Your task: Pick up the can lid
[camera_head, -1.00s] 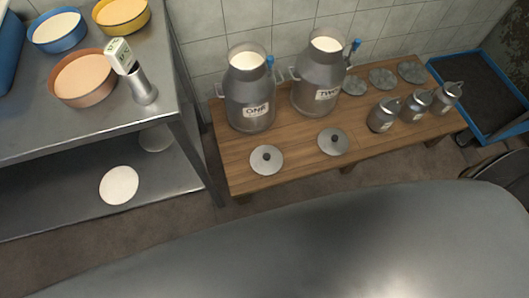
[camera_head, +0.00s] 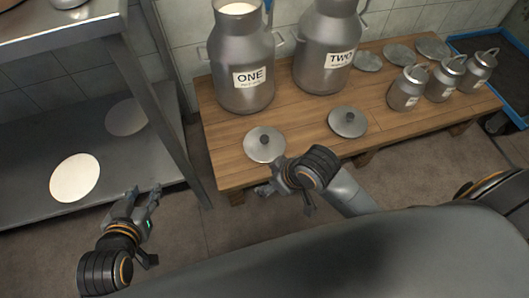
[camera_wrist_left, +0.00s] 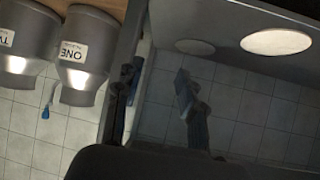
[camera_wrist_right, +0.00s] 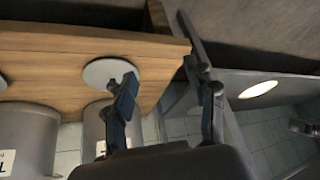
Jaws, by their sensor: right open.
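Two round grey can lids with dark knobs lie on the wooden bench. The left lid (camera_head: 256,150) lies in front of the can labelled ONE (camera_head: 240,62). The right lid (camera_head: 347,122) lies in front of the can labelled TWO (camera_head: 325,50). My right gripper (camera_head: 266,187) is open just off the bench's front edge, close to the left lid and not holding it. In the right wrist view the left lid (camera_wrist_right: 100,73) shows partly behind one finger. My left gripper (camera_head: 146,193) is open and empty, in front of the metal shelf.
The wooden bench (camera_head: 222,165) also holds several small cans (camera_head: 407,88) and flat lids (camera_head: 399,54) at the right. A blue-rimmed tray (camera_head: 514,38) is at the far right.

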